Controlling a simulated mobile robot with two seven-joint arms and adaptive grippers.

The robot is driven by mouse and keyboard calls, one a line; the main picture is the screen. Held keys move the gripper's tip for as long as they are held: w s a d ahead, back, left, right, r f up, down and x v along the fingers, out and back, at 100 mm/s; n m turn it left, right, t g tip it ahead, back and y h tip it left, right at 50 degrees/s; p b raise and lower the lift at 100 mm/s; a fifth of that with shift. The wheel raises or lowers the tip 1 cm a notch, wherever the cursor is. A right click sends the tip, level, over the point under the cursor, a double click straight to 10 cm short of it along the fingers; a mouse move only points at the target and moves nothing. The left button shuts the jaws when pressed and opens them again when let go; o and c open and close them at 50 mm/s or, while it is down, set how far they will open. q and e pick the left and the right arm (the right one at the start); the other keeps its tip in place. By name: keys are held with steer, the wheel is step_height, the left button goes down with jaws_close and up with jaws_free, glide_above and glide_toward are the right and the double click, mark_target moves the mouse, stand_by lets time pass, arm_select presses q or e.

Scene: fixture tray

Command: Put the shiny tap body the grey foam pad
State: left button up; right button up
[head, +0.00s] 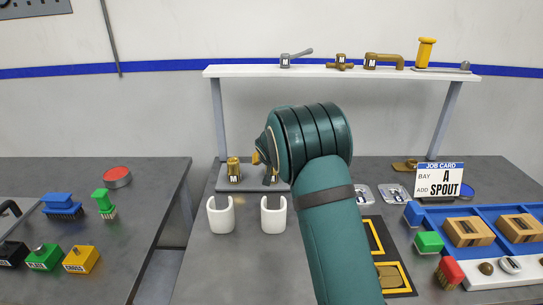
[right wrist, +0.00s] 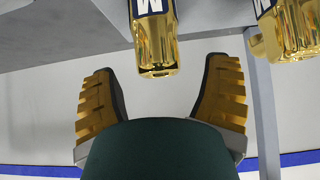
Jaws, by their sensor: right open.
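Two shiny gold tap bodies marked M stand on a small grey block at the back of the middle table. The left one (head: 233,168) is clear in the head view; the right one (head: 273,179) is partly hidden by my right gripper. In the right wrist view one gold body (right wrist: 155,42) lies between and beyond the fingers, and the other (right wrist: 292,28) is at the right edge. My right gripper (right wrist: 162,85) is open and empty, with no visible contact. I cannot surely identify the grey foam pad. My left gripper is out of view.
Two white cradles (head: 221,214) (head: 273,214) stand before the block. A shelf (head: 250,71) with taps spans the back. A job card (head: 439,182) reads bay A, add spout. Yellow-framed black pads (head: 396,279) and a blue tray (head: 487,212) lie right; brushes lie left.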

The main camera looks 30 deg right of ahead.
steer(key=v, duration=1)
steer(key=shift+p, duration=0.35)
